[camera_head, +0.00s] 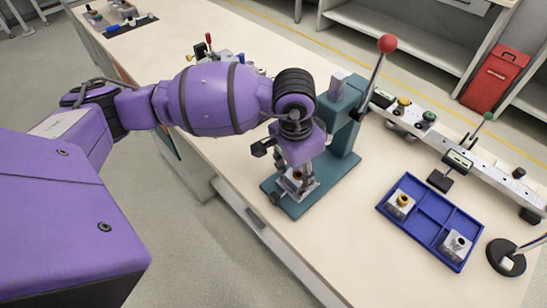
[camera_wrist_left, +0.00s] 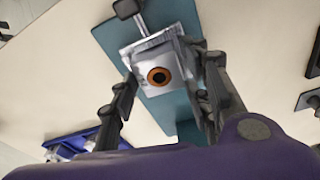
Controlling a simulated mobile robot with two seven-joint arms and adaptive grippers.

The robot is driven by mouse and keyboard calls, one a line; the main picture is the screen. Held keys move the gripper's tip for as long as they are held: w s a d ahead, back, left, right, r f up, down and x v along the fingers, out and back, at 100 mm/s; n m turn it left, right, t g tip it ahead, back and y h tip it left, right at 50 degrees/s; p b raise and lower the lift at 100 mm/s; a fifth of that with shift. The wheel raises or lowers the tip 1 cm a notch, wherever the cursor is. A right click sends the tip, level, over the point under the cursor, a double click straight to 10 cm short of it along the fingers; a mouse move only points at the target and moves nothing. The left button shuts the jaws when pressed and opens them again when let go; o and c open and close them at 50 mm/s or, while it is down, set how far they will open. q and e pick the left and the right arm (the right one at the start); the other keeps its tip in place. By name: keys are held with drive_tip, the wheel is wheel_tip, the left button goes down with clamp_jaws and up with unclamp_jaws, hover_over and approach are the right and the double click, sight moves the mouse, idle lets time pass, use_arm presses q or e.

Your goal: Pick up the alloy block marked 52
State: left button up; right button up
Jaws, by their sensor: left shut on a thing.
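A silvery metal block (camera_wrist_left: 143,88) with a copper-coloured ring around a dark hole sits at the teal press (camera_head: 342,120), over its base. My left gripper (camera_head: 295,174) reaches down to it from above, and in the left wrist view its two dark fingers (camera_wrist_left: 166,74) stand on either side of the block, shut on it. I cannot read a number on the block. In the head view the gripper mostly hides it. Two more metal blocks, one with a yellow ring (camera_head: 399,204) and one with a dark top (camera_head: 456,246), lie in the blue tray (camera_head: 419,233). My right gripper is not in view.
The press has a lever with a red knob (camera_head: 387,43) rising beside my wrist. A long rail with small devices (camera_head: 458,160) runs along the right. A round black stand (camera_head: 505,258) is right of the tray. The tabletop in front of the tray is clear.

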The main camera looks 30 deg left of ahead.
use_arm(q)
drive_tip(key=shift+r, duration=0.1)
drive_tip(key=shift+c, duration=0.8)
drive_tip(key=shift+r, duration=0.1)
